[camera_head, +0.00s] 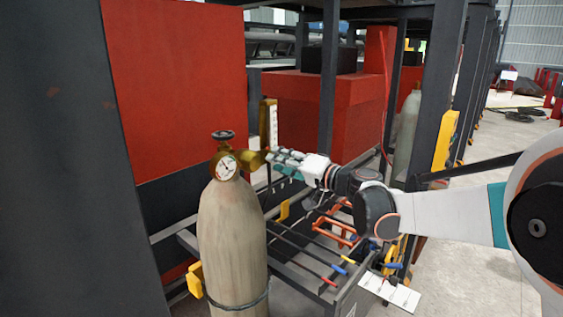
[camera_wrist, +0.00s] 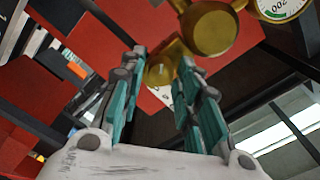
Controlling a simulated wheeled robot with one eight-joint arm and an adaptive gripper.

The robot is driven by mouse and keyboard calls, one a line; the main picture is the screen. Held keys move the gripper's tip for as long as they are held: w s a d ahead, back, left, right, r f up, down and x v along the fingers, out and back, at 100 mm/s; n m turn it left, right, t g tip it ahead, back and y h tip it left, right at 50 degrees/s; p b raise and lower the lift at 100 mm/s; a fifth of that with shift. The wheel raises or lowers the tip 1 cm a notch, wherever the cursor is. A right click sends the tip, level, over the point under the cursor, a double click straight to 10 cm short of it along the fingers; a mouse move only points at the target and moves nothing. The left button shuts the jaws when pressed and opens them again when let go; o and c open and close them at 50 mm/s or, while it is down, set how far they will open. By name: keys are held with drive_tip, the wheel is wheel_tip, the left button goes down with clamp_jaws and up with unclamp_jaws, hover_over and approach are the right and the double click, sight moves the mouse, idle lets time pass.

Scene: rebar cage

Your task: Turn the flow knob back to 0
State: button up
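A tan gas cylinder (camera_head: 232,240) stands upright at centre left in the head view. On its top is a brass regulator with a round white gauge (camera_head: 226,167) and a dark handwheel (camera_head: 223,135). A brass part that looks like the flow knob (camera_head: 252,159) sticks out to the right; it also shows in the wrist view (camera_wrist: 164,66). My gripper (camera_head: 271,156) reaches it from the right. In the wrist view my gripper's fingers (camera_wrist: 164,58) are apart, with the knob at and between the tips. Contact is unclear. The knob's markings are not readable.
An upright flow tube with a white scale (camera_head: 272,125) rises just behind the knob. A dark frame post (camera_head: 328,85) stands behind my arm. A rack with rods and orange-handled tools (camera_head: 335,235) lies below. Another cylinder (camera_head: 406,135) stands behind.

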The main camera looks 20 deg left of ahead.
idle(0.3)
drive_tip(key=v, duration=1.2)
drive_tip(key=s+d+f+m+h+b, duration=0.1)
drive_tip(key=s+d+f+h+b, duration=0.3)
drive_tip(key=s+d+f, duration=0.5)
drive_tip(key=s+d+f+h+b, duration=0.5)
drive_tip(key=s+d+f+h, duration=0.2)
drive_tip(key=s+d+f, duration=0.3)
drive_tip(key=s+d+f+m+h+b, duration=0.1)
drive_tip(key=s+d+f+h+b, duration=0.4)
drive_tip(key=s+d+f, duration=0.4)
drive_tip(key=shift+s+d+f+m+h, duration=0.1)
drive_tip(key=shift+s+d, duration=0.25)
drive_tip(key=shift+d, duration=0.4)
drive_tip(key=shift+s+d+f+m+h, duration=0.1)
drive_tip(key=shift+s+d, duration=0.3)
drive_tip(key=shift+d, duration=0.4)
drive_tip(key=shift+s+d+m+h, duration=0.1)
drive_tip(key=shift+s+d, duration=0.25)
drive_tip(key=shift+d, duration=0.4)
